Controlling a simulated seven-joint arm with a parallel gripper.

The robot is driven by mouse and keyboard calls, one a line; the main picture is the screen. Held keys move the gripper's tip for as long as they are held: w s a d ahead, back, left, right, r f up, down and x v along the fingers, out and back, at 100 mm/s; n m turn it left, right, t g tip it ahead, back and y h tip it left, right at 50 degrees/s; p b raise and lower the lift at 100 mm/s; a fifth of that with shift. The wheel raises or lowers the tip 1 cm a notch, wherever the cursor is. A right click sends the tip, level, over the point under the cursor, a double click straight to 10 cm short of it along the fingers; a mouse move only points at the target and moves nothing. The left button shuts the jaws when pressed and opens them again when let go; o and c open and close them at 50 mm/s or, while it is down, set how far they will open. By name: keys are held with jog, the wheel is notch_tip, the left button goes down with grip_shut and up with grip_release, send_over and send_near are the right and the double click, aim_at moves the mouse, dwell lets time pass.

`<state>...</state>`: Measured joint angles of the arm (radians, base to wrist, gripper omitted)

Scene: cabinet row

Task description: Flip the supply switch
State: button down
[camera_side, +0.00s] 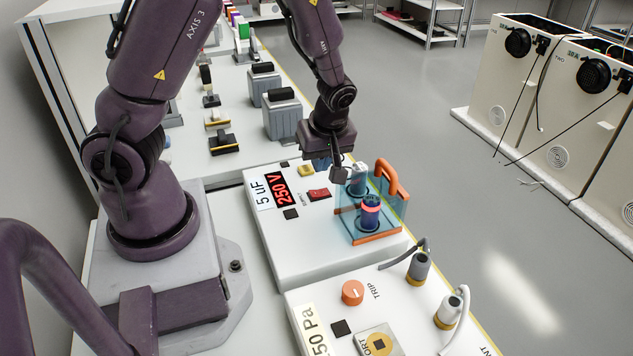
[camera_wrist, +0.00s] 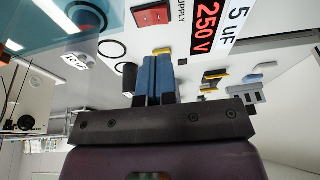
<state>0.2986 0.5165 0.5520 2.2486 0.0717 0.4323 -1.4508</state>
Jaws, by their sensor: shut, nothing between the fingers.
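The supply switch is a red rocker (camera_side: 319,194) on the white panel of the middle unit, beside the lit 250 V display (camera_side: 278,188). It also shows in the wrist view as a red rocker (camera_wrist: 151,15) next to the word SUPPLY. My gripper (camera_side: 340,174) is above this unit, to the upper right of the switch in the side view and apart from it. In the wrist view its two blue-grey fingers (camera_wrist: 160,62) are together, with nothing held. I cannot tell the exact height of the fingertips above the panel.
A yellow part (camera_side: 306,170) is on the same panel. A unit with an orange TRIP knob (camera_side: 353,292) is in front.

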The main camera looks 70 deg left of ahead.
aim_at(314, 193)
jog(key=x, duration=0.4)
jog(key=d+x, duration=0.1)
jog(key=x, duration=0.1)
jog(key=shift+s+d+f, duration=0.1)
jog(key=shift+f, duration=0.05)
jog(key=shift+s+f, duration=0.2)
jog(key=shift+f, duration=0.15)
jog(key=shift+w+r, duration=0.2)
jog(key=shift+w, duration=0.65)
